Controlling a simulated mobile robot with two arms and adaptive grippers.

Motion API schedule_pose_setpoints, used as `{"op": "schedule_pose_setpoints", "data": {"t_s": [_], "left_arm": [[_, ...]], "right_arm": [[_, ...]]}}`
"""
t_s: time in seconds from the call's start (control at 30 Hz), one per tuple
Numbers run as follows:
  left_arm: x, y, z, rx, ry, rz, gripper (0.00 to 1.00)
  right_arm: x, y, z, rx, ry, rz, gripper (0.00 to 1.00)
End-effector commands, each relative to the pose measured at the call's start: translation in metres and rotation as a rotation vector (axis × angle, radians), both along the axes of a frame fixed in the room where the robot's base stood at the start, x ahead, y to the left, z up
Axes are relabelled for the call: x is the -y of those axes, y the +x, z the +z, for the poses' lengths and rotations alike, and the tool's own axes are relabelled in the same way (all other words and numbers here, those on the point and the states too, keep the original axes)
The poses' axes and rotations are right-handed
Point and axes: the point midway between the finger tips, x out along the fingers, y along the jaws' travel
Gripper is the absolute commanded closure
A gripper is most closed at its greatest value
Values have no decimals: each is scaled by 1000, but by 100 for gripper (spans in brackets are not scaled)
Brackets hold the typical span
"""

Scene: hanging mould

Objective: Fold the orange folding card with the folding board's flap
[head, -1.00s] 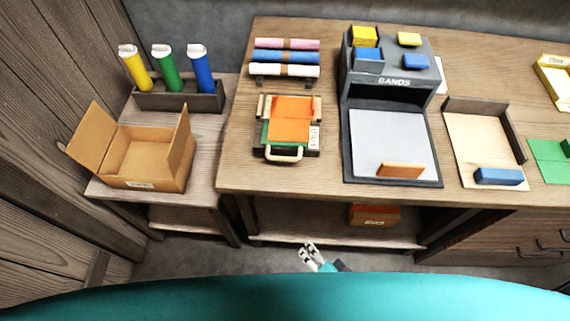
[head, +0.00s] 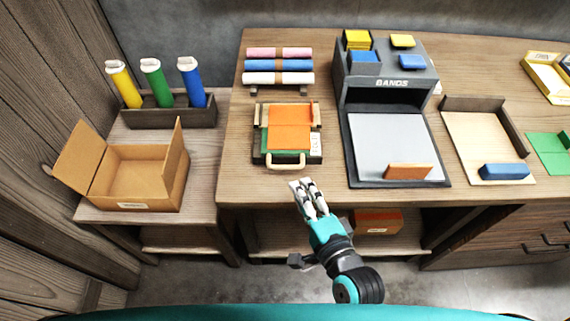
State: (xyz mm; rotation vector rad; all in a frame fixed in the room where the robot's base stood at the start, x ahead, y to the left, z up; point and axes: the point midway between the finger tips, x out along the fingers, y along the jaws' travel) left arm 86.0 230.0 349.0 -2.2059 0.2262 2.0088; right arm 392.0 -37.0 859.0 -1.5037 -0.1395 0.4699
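The orange folding card (head: 290,122) lies flat on the folding board (head: 259,150) on the long table, with a faint line across it. A green panel (head: 270,149) shows under and beside the card, and a pale wooden handle (head: 286,167) sticks out at the board's front. My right gripper (head: 303,183) is at the table's front edge, a little in front of and right of the handle, apart from it. Its fingers lie close together and look empty; how far they are open is unclear. My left gripper is out of view.
Rolled cloths (head: 279,65) lie behind the board. An open cardboard box (head: 137,183) stands on the left side table. Bare tabletop lies left of the board.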

Motion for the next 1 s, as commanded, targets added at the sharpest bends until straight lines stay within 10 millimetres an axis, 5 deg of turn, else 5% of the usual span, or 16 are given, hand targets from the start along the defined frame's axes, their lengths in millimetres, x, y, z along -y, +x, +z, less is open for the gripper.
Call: {"op": "schedule_pose_setpoints", "data": {"t_s": [0.43, 0.9, 1.0], "left_arm": [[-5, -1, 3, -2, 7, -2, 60], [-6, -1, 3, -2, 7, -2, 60], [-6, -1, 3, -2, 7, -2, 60]], "right_arm": [[-32, 77, -16, 2, -2, -1, 67], [-37, 88, -20, -1, -1, -1, 67], [-37, 88, -20, -1, -1, 0, 80]]}}
